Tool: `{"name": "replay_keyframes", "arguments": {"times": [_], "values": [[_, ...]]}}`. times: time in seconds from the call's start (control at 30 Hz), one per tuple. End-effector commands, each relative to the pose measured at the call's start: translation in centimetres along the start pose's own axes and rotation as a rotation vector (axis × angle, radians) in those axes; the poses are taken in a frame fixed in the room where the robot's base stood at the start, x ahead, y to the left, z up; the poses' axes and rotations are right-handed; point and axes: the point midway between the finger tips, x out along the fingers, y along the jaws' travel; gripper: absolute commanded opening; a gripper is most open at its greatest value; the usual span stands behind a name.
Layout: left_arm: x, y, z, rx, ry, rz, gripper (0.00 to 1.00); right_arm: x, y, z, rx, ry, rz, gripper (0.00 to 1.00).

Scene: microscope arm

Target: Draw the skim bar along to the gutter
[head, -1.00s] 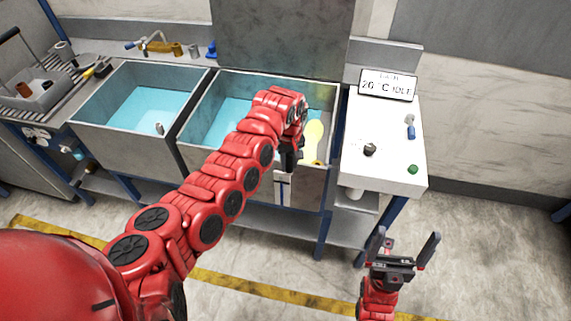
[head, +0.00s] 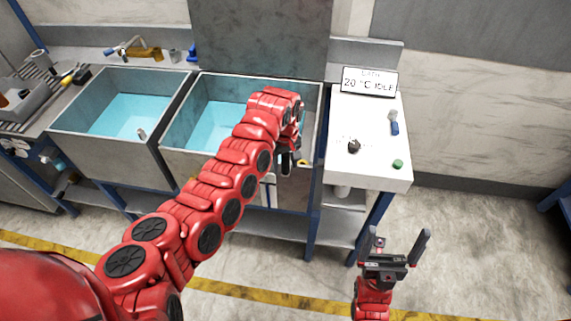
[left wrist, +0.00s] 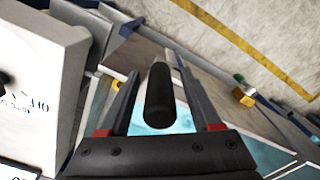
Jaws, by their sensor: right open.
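My left gripper (head: 287,165) is over the front right part of the right basin (head: 172,130), which holds blue water (head: 215,125). In the left wrist view, the left gripper (left wrist: 155,70) has its fingers spread around a black upright handle (left wrist: 159,95), probably the skim bar's. Gaps show on both sides of the handle. The rest of the bar is hidden by my arm and gripper. A small yellow thing (head: 303,162) shows beside the gripper; I cannot tell whether it is the gutter. My right gripper (head: 395,247) is open and empty over the floor.
A white counter (head: 372,170) to the right holds a dark knob (head: 354,146), a blue-handled item (head: 394,124), a green button (head: 397,164) and a display sign (head: 369,82). A second basin (head: 85,145) with water stands left. Floor in front is clear.

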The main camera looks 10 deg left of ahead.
Motion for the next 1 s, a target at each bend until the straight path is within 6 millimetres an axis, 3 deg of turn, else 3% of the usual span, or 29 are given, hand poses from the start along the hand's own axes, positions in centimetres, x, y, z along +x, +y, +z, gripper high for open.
{"name": "replay_keyframes", "arguments": {"times": [0.37, 0.6, 1.0], "values": [[-0.9, 0.1, -0.1, -0.001, 0.005, 0.004, 0.64, -0.6, 0.0, 0.1, 0.000, 0.000, 0.000, 1.00], [-5.5, 0.2, -0.2, 0.000, 0.010, 0.007, 0.64, -2.5, -0.1, 0.4, 0.000, 0.000, 0.000, 1.00], [-12.6, -0.1, -0.2, 0.000, 0.006, -0.003, 0.64, -2.4, -0.1, 0.4, 0.000, 0.000, 0.000, 1.00]]}}
